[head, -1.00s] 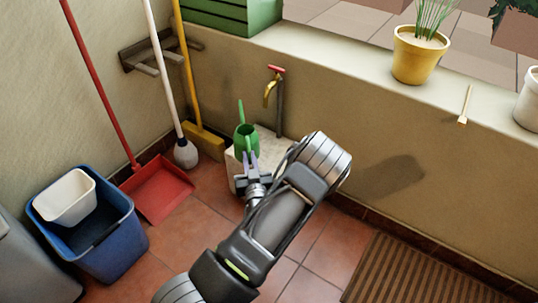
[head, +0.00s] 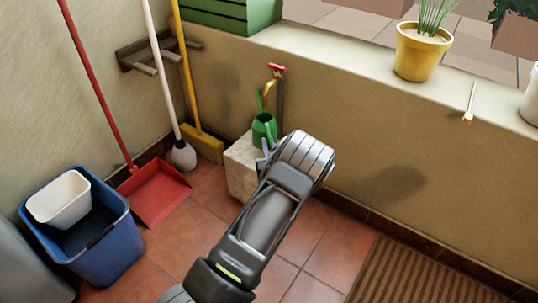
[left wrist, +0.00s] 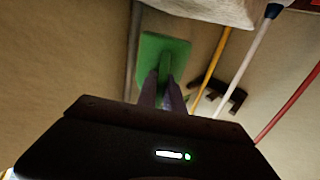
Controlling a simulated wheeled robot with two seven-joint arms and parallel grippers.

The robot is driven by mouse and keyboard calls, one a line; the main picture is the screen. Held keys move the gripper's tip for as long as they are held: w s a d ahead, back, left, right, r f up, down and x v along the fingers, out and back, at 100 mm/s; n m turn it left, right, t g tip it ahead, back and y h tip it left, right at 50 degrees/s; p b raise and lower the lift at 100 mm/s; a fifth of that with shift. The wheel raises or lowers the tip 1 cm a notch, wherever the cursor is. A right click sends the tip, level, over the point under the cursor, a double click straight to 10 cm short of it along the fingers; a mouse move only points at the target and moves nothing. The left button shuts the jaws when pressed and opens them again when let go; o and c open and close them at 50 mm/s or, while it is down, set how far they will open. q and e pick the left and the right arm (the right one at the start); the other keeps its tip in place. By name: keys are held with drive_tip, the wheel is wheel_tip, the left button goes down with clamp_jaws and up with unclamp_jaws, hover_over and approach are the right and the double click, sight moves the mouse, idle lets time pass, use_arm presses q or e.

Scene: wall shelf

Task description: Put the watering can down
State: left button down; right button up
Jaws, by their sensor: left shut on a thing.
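The green watering can (head: 263,126) is in front of the wall by the tap, just above or on the pale stone block (head: 240,172); I cannot tell whether it touches the block. Its spout points up and to the left. My left gripper (head: 268,149) is shut on the can from the near side, its fingers partly hidden behind my arm. In the left wrist view, the purple-grey fingers (left wrist: 162,92) meet on the green can (left wrist: 178,47). My right gripper does not show.
The brass tap (head: 272,85) with a red handle stands right behind the can. A yellow broom (head: 205,140), a white plunger-like tool (head: 183,155) and a red dustpan (head: 158,192) are to the left. A blue bin (head: 105,245) stands at lower left. A ledge with a yellow pot (head: 420,55) runs above.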

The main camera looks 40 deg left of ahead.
use_arm(q)
wheel_tip(320, 180, down, 5)
drive_tip(key=shift+r+b, duration=0.2)
drive_tip(key=shift+b, duration=1.05)
drive_tip(key=shift+w+f+b, duration=0.15)
drive_tip(key=shift+f+b, duration=0.05)
drive_tip(key=shift+b, duration=0.15)
drive_tip(key=shift+r, duration=0.15)
drive_tip(key=c, duration=1.5)
unclamp_jaws()
drive_tip(key=shift+d, duration=0.1)
